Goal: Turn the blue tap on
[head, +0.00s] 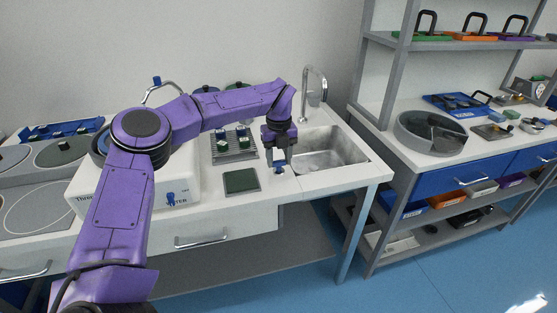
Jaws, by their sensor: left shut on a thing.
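A small blue tap (170,198) sits on the front face of the white machine (105,190), beside partly hidden lettering that ends in "TER". My left arm reaches over this machine, and my left gripper (278,165) is well to the right of the tap, at the near left corner of the sink. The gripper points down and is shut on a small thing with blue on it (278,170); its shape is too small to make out. The curved metal spout (160,88) behind my arm also has a blue part on it. My right gripper is out of view.
The sink (325,150) with a tall faucet (316,85) is right of the gripper. A dark green square pad (241,181) and a rack with green-topped pieces (233,145) lie between machine and sink. A grey shelf unit stands to the right.

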